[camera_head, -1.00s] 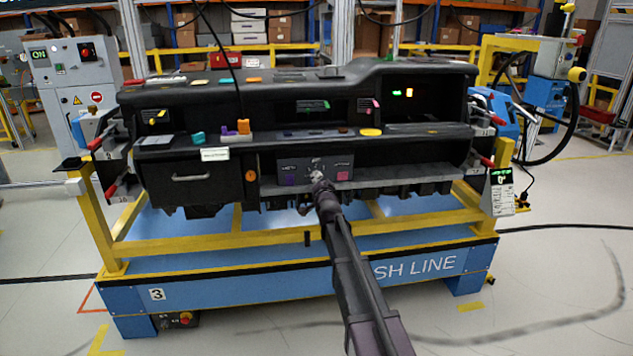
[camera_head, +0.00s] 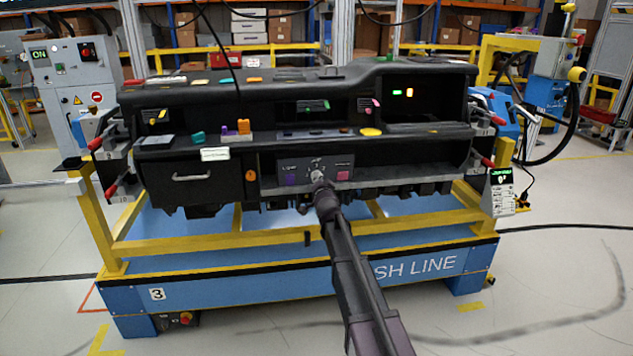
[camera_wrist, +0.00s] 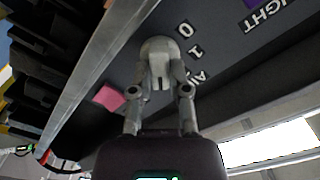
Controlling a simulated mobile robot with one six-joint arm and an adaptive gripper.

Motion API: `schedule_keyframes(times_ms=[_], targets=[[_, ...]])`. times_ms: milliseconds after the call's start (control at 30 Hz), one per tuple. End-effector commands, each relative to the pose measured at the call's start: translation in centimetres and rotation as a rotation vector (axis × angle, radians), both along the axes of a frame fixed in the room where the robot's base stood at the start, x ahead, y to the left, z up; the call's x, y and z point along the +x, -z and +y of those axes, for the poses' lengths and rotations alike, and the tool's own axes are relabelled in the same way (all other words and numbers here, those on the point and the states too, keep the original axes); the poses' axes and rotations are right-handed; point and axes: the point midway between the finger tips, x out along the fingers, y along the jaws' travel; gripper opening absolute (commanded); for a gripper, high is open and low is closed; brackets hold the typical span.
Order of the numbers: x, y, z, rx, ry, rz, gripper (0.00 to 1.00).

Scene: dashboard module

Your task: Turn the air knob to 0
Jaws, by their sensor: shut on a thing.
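The grey air knob (camera_wrist: 158,50) sits on the dark control panel (camera_head: 290,167) at the dashboard's lower middle. In the wrist view my gripper (camera_wrist: 159,88) is shut on the knob, with one finger on each side. In the head view my gripper (camera_head: 321,188) reaches the panel from the front and hides much of the knob. The knob's exact pointing is hard to read.
A pink button (camera_wrist: 108,97) and a purple light button (camera_wrist: 252,3) flank the knob. A grey ledge (camera_wrist: 95,70) runs close beside the gripper. A yellow frame (camera_head: 220,243) stands below the dashboard. The floor in front is mostly clear.

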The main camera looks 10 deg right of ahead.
Motion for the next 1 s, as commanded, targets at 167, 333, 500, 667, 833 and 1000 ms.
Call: schedule_keyframes(times_ms=[167, 333, 500, 667, 833, 1000], targets=[[0.12, -0.15, 0.09, -0.041, -0.005, -0.006, 0.0], [0.15, -0.19, 0.08, -0.122, -0.004, -0.006, 0.0], [0.18, -0.23, 0.09, -0.244, -0.005, -0.006, 0.0], [0.21, -0.25, 0.1, -0.386, -0.005, -0.006, 0.0], [0.23, -0.27, 0.12, -0.549, -0.005, -0.005, 0.0], [0.24, -0.28, 0.16, -0.71, -0.006, -0.004, 0.0]])
